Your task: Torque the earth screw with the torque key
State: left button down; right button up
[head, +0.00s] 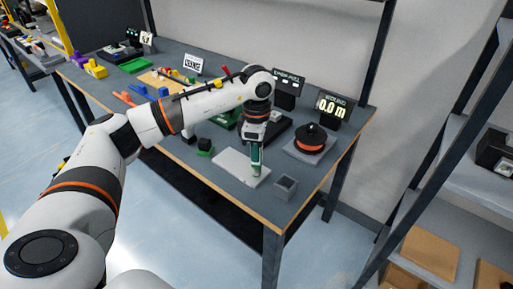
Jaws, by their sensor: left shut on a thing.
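My left arm reaches in from the left across the workbench. My left gripper (255,142) points down and is shut on a slim green tool, which looks like the torque key (255,160). The tool hangs upright over the right part of a pale flat plate (232,166) near the bench's front edge. I cannot tell whether its lower end touches the plate. I cannot make out the earth screw. My right gripper is not in view.
A small grey open box (286,186) stands right of the plate. A small black-and-green block (205,147) lies left of the plate. Coloured parts crowd the bench's far left.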

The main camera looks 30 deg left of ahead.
pick_arm(q)
jog(key=shift+f, duration=0.3)
jog(key=m+b, duration=0.1)
jog(key=m, duration=0.3)
jog(key=shift+m, duration=0.4)
jog(key=m+b, duration=0.1)
jog(key=m, duration=0.6)
jog(key=m+b, duration=0.1)
jog(key=m, duration=0.4)
jog(key=shift+a+m, duration=0.15)
jog(key=shift+m, duration=0.15)
jog(key=m, duration=0.2)
jog(key=m+b, duration=0.1)
jog(key=m, duration=0.2)
jog(key=shift+s+a+f+m, duration=0.15)
jog(key=shift+f+m, duration=0.1)
jog(key=shift+m, duration=0.05)
jog(key=shift+r, duration=0.1)
